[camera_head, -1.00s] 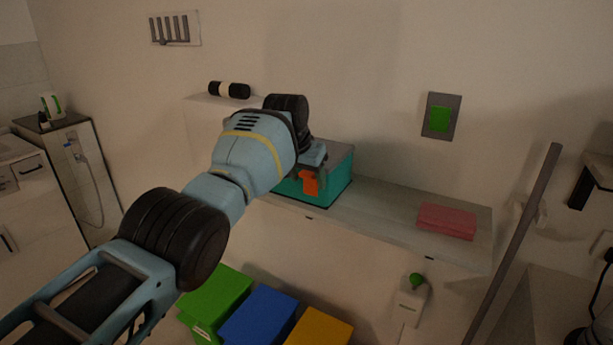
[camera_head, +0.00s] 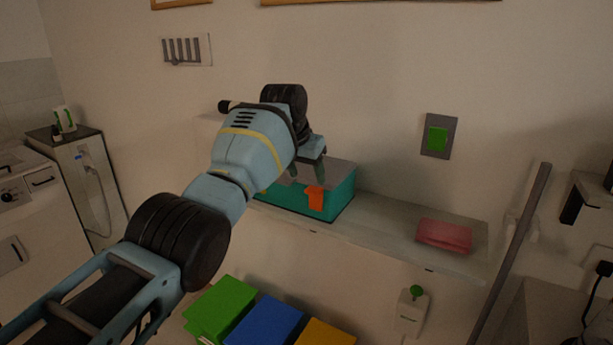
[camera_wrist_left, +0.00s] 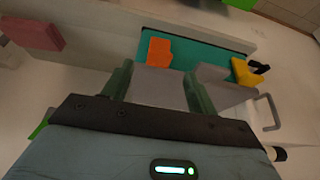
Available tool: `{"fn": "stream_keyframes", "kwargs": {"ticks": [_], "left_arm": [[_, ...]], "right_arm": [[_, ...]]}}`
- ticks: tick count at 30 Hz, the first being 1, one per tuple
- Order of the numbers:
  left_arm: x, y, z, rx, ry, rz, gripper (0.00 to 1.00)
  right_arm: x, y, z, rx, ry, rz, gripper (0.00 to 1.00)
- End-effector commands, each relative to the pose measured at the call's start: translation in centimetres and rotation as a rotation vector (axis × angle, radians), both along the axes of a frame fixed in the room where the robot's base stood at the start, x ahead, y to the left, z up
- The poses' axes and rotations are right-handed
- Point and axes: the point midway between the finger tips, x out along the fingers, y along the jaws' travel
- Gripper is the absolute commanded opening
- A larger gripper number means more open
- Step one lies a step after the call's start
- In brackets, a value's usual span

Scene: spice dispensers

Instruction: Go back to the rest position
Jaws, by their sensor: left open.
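My left gripper (camera_head: 308,170) reaches in from the left in the head view, in front of a teal dispenser box (camera_head: 342,196) with a grey top on the wall shelf. Its fingers are apart with nothing between them; in the left wrist view the open gripper (camera_wrist_left: 157,88) points at the box's grey part. An orange tab (camera_head: 315,198) on the box's front is just below the fingertips in the head view. The tab also shows beyond the fingers in the wrist view (camera_wrist_left: 158,52). I cannot tell whether a finger touches the box. My right gripper is not in view.
The shelf (camera_head: 385,218) also holds a pink block (camera_head: 444,235). Green (camera_head: 222,308), blue (camera_head: 262,325) and yellow (camera_head: 325,334) boxes stand below. A grey pole (camera_head: 512,252) stands at the right. A yellow piece (camera_wrist_left: 245,72) shows in the wrist view.

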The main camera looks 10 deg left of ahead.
Motion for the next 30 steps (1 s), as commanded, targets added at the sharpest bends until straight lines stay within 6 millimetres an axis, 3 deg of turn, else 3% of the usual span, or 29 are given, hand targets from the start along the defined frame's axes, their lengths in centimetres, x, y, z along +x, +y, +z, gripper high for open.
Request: {"fn": "stream_keyframes", "kwargs": {"ticks": [7, 11, 14, 20, 26, 30], "left_arm": [[0.0, 0.0, -0.3, -0.001, 0.002, 0.000, 0.58], [0.2, 0.1, -2.5, -0.004, 0.000, 0.005, 0.58], [0.4, 0.3, -6.0, -0.013, -0.009, 0.011, 0.58], [-0.2, 0.7, -15.2, -0.033, -0.043, 0.031, 0.58], [-2.8, 1.4, -24.6, -0.050, -0.086, 0.055, 0.58], [-5.8, 1.9, -30.8, -0.060, -0.115, 0.072, 0.58]], "right_arm": [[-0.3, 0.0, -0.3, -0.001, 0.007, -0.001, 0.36], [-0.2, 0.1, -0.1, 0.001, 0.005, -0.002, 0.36], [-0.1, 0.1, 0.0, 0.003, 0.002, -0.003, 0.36], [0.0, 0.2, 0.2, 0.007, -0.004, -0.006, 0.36], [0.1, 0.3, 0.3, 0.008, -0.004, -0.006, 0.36], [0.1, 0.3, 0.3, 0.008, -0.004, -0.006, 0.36]]}}
